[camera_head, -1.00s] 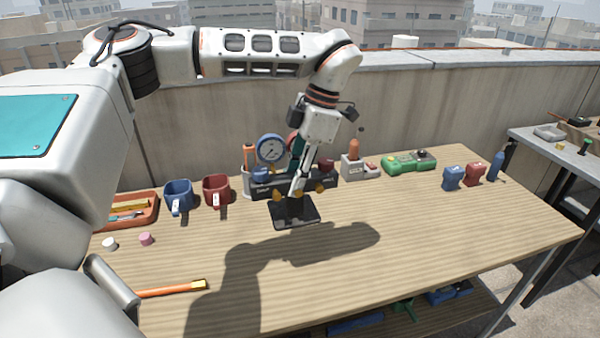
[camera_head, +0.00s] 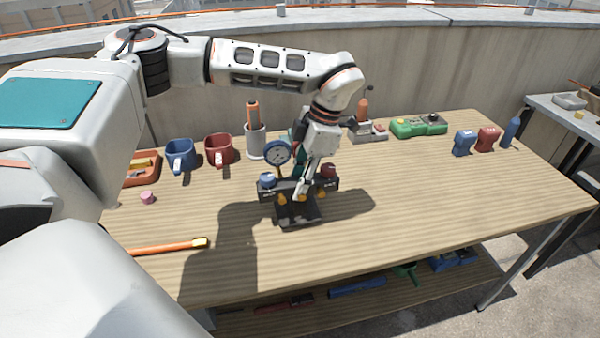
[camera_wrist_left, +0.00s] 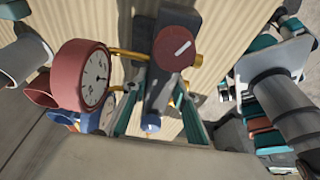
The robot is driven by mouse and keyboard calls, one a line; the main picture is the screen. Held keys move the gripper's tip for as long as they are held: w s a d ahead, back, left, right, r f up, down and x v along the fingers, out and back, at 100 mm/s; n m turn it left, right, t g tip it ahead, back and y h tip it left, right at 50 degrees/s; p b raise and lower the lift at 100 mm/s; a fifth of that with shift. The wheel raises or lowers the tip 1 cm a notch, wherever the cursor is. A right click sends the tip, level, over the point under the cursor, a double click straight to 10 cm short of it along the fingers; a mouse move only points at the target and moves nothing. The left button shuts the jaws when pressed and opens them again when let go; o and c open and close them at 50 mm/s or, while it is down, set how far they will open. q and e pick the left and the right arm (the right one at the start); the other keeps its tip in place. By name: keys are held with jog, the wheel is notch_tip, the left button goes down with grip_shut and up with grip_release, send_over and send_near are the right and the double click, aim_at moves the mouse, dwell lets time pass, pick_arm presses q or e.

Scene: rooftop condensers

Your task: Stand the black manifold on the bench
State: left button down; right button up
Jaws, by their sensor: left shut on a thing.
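The black manifold (camera_head: 292,187) is a dark bar with a blue knob (camera_head: 267,180), a red knob (camera_head: 328,171), brass fittings and a blue gauge above it. A flat black foot (camera_head: 299,215) shows below the bar. My left gripper (camera_head: 304,187) is shut on the manifold from above and hides part of its middle. The manifold looks about upright over the middle of the wooden bench (camera_head: 430,200); I cannot tell whether its foot touches. In the left wrist view, the red gauge (camera_wrist_left: 82,75) and red knob (camera_wrist_left: 177,48) show close up.
An orange-handled tool (camera_head: 168,246) lies at the front left. Blue and red items stand at the far right. The bench front right is clear.

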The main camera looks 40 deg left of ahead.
pick_arm(q)
jog(key=shift+f, duration=0.55)
pick_arm(e)
jog(key=shift+s+f, duration=0.1)
jog(key=shift+f, duration=0.05)
pick_arm(q)
jog(key=c, duration=1.6)
grip_release()
jog(key=p+v, duration=0.2)
jog(key=v, duration=0.9)
jog(key=shift+r, duration=0.15)
jog(key=shift+w+d+r, duration=0.1)
jog(key=shift+r, duration=0.25)
pick_arm(e)
jog(key=shift+s+a+r, duration=0.3)
jog(key=shift+r, duration=0.3)
jog(key=shift+w+r, duration=0.1)
jog(key=shift+w, duration=0.15)
